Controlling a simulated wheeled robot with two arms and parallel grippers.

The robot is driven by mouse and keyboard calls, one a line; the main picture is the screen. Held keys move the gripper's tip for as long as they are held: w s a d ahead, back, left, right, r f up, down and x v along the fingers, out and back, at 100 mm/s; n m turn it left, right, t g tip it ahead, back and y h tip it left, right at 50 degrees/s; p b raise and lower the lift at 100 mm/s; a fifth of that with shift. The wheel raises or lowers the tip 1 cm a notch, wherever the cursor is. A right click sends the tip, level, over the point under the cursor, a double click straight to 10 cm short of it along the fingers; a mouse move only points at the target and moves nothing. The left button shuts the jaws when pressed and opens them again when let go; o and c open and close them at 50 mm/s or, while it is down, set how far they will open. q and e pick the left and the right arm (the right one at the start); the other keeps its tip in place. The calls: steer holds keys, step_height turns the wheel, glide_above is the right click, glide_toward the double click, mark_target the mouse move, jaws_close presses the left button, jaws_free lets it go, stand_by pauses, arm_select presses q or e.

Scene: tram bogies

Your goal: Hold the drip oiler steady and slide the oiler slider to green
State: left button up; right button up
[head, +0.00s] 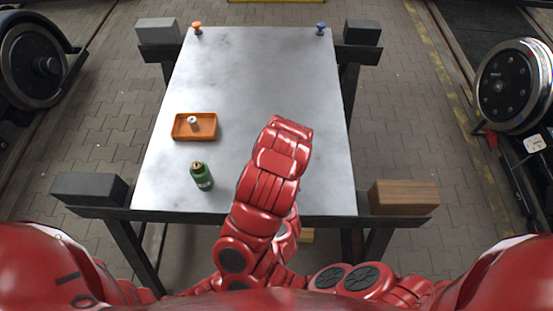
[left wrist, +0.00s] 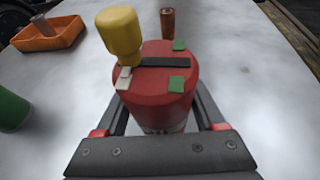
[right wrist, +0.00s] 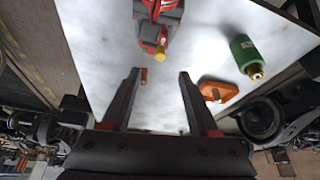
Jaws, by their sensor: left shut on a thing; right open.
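The drip oiler (left wrist: 152,98) is a red cylinder in the left wrist view. Its top bears a yellow knob (left wrist: 121,35), a dark slot (left wrist: 165,62), two green marks and a pale tab (left wrist: 123,78) at the slot's left end, probably the slider. My left gripper (left wrist: 158,90) is shut around the oiler's body, one finger on each side. In the head view my arm hides the oiler. In the right wrist view its yellow knob (right wrist: 160,54) shows at the top among red parts. My right gripper (right wrist: 160,73) is open and empty, apart from the oiler.
A green bottle (head: 202,177) stands on the grey table (head: 260,70) near an orange tray (head: 207,133) holding a small grey piece. A brown cylinder (left wrist: 168,22) stands beyond the oiler. An orange knob (head: 196,28) and a blue knob (head: 320,29) sit at the far corners.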

steer(key=x, duration=0.9)
steer(key=shift+f, duration=0.15)
steer(key=shift+c, duration=0.2)
jaws_close()
